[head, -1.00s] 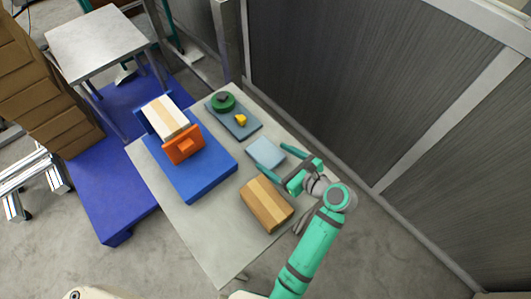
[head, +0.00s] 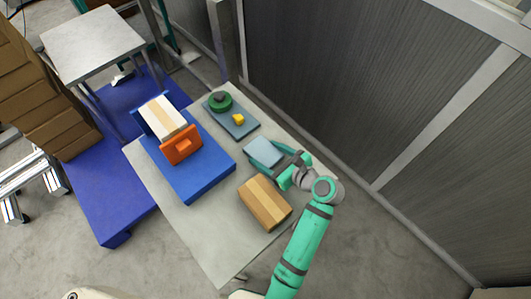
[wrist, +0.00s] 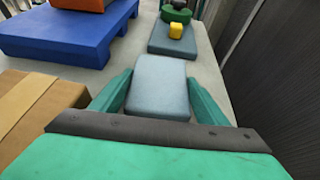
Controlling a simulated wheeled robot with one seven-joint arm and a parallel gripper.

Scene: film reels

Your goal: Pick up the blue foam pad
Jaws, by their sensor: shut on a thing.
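The blue foam pad (head: 263,152) is a light grey-blue rectangular block on the grey table, near its right edge in the head view. In the wrist view the pad (wrist: 158,84) lies straight ahead between the two green fingers. My green gripper (head: 266,159) has one finger along each side of the pad and is shut on it. I cannot tell whether the pad is clear of the table.
A wood-toned striped block (head: 264,202) lies left of my gripper. A darker blue-grey tray (head: 240,128) with green and yellow pieces lies beyond the pad. A blue platform (head: 195,178) carries an orange piece (head: 182,145). A dark panel wall (head: 350,90) stands to the right.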

